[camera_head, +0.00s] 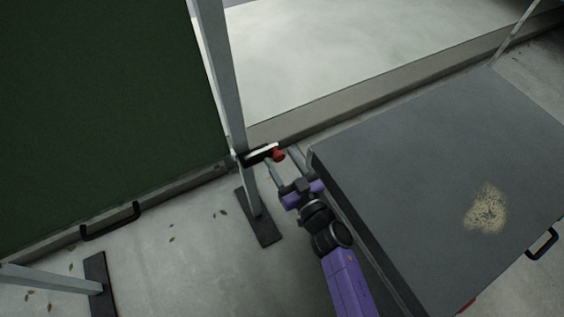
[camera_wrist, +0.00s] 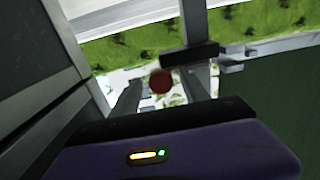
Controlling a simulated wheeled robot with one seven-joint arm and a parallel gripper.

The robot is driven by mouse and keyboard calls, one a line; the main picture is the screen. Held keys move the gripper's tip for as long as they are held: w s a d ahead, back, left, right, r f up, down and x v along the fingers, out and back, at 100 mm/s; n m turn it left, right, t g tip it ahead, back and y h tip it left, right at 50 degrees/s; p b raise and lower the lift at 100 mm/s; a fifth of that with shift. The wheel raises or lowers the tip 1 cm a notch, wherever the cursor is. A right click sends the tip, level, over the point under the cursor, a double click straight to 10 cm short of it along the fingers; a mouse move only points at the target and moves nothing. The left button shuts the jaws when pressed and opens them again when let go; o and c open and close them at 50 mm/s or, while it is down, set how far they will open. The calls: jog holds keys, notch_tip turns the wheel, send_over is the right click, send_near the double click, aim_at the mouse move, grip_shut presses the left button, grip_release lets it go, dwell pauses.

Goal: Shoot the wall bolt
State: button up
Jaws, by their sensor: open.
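The wall bolt (camera_head: 261,154) is a dark bar with a light rod and a red round knob (camera_head: 278,155) at its right end. It is mounted on a grey upright post (camera_head: 232,105) beside the dark green panel. My gripper (camera_head: 279,158) is open, with its two fingers reaching toward the knob. In the wrist view the red knob (camera_wrist: 161,81) lies between the fingers of my gripper (camera_wrist: 168,88), with the dark bolt body (camera_wrist: 190,55) behind it. I cannot tell whether either finger touches the knob.
A large grey box-like surface (camera_head: 430,150) with a tan patch stands close to the right of my arm. The green panel (camera_head: 90,100) fills the left. A dark foot plate (camera_head: 258,216) sits under the post.

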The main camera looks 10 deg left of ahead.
jog(key=shift+a, duration=0.1)
grip_shut()
dwell(1.4)
